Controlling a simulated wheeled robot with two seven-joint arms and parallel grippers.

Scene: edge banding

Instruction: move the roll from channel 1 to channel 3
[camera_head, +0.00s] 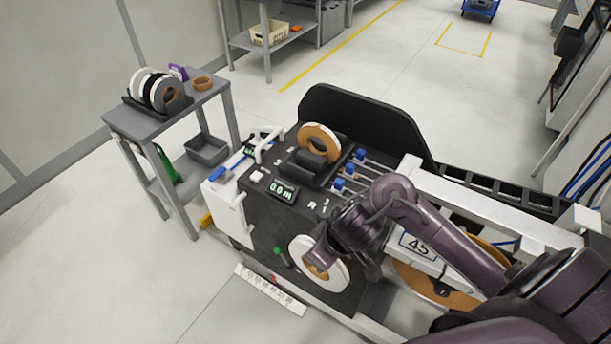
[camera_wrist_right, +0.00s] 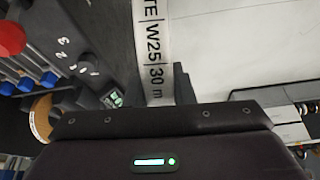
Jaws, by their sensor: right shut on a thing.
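A white roll with a brown core (camera_head: 341,276) is at the front side of the black machine. My right gripper (camera_head: 318,254) is shut on it; the arm hides part of the roll. In the right wrist view the roll's white rim (camera_wrist_right: 153,40), printed "W25 | 30 m", stands between the fingers. I cannot tell whether it still touches the machine. Another roll with a brown face (camera_head: 320,140) stands upright on top of the machine (camera_head: 262,212). The marks 1, 2, 3 (camera_wrist_right: 66,55) show beside a dark knob in the wrist view. My left gripper is not in view.
Blue-topped levers (camera_head: 350,169) stand on the machine's top near my right arm. A small display (camera_head: 282,191) reads 0.0 m. A grey side table (camera_head: 187,110) at left carries several rolls in a rack. A white ruler strip (camera_head: 270,290) lies low at the front.

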